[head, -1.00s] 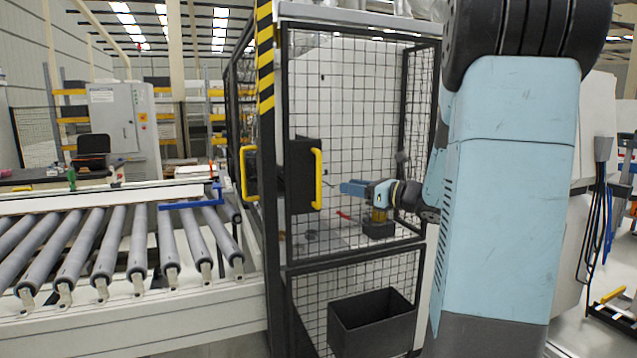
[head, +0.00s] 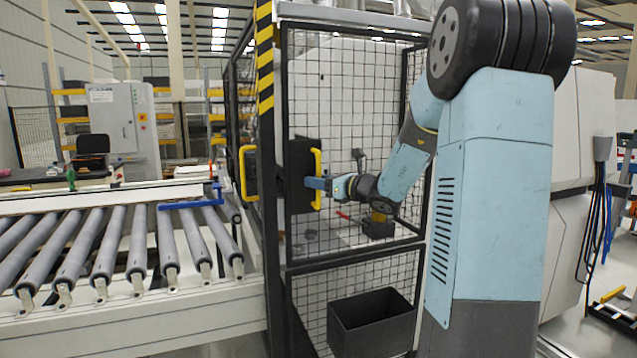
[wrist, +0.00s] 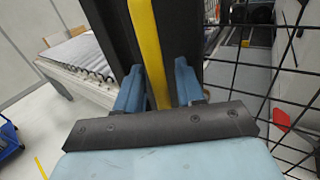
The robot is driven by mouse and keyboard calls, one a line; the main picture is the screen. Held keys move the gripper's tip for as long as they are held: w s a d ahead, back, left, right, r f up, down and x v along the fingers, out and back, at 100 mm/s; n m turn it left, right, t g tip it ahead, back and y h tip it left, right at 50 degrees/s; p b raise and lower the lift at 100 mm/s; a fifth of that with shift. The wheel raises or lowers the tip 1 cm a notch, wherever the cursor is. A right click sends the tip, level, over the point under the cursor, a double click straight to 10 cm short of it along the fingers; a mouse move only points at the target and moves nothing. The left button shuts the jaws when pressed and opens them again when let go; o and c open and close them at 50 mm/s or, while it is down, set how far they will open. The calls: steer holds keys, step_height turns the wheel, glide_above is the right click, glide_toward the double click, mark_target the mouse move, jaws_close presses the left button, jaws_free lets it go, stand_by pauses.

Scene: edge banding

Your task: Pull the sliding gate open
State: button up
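The sliding gate (head: 352,140) is a black-framed mesh panel with a dark plate and a yellow handle (head: 317,178) on its left side. My gripper (head: 318,184) is at the handle in the head view. In the wrist view the yellow bar of the handle (wrist: 150,50) runs between the two blue fingers of my gripper (wrist: 158,88). The fingers are open, with a gap visible on the right side of the bar. A second yellow handle (head: 248,172) is on the left, beyond the striped post. The gate's edge against the post looks close together.
A yellow-and-black striped post (head: 265,60) stands left of the gate. A roller conveyor (head: 120,245) fills the left. A black bin (head: 372,322) sits low by the mesh. A red object (wrist: 281,120) shows through the mesh.

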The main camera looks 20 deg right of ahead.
jaws_close()
stand_by(0.6)
